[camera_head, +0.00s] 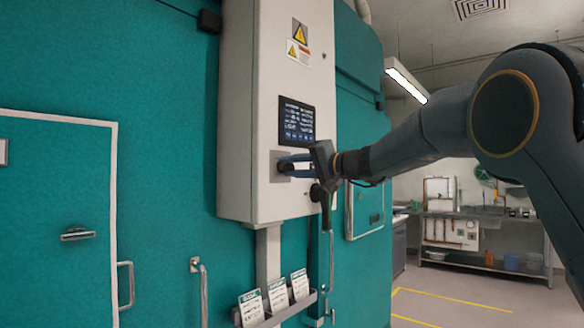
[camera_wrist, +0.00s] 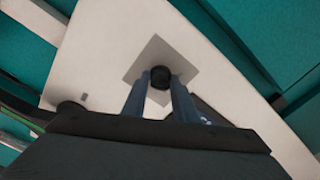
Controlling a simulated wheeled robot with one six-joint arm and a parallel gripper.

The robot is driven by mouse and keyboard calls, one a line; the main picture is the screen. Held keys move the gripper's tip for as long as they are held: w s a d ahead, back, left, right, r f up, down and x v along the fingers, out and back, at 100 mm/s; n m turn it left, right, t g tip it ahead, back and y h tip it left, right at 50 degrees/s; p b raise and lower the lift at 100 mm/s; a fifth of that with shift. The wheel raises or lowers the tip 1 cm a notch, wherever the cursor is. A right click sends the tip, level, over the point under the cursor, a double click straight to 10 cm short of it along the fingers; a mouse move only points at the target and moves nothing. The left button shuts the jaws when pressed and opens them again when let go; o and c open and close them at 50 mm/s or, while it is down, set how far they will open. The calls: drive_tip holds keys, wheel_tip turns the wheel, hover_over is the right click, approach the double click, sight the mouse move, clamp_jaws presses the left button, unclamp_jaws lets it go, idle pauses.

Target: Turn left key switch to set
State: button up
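The key switch (camera_wrist: 160,75) is a round black knob on a square grey plate (camera_wrist: 157,50), which appears as a diamond in the wrist view. My gripper (camera_wrist: 160,82) has its two blue-grey fingers on either side of the knob, with no clear gap between them and it. In the head view my gripper (camera_head: 287,163) reaches the front of the white control cabinet (camera_head: 240,130), below its screen. The switch's position marks cannot be read. No second key switch can be made out.
A dark display screen (camera_head: 297,121) is just above my gripper, with yellow warning labels (camera_head: 299,33) higher up. A rack with several cards (camera_head: 277,296) hangs below the cabinet. The teal chamber door (camera_head: 60,200) is at the left. Open floor lies at the right.

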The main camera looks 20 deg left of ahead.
clamp_jaws()
drive_tip(key=shift+f+m+b, duration=0.1)
drive_tip(key=shift+m+b, duration=0.2)
drive_tip(key=shift+b, duration=0.15)
drive_tip(key=m+b, duration=0.2)
drive_tip(key=shift+m+b, duration=0.3)
drive_tip(key=shift+m, duration=0.1)
drive_tip(key=m+b, duration=0.1)
drive_tip(key=m, duration=0.3)
drive_tip(key=shift+b, duration=0.3)
drive_tip(key=shift+f+m, duration=0.1)
drive_tip(key=shift+m, duration=2.1)
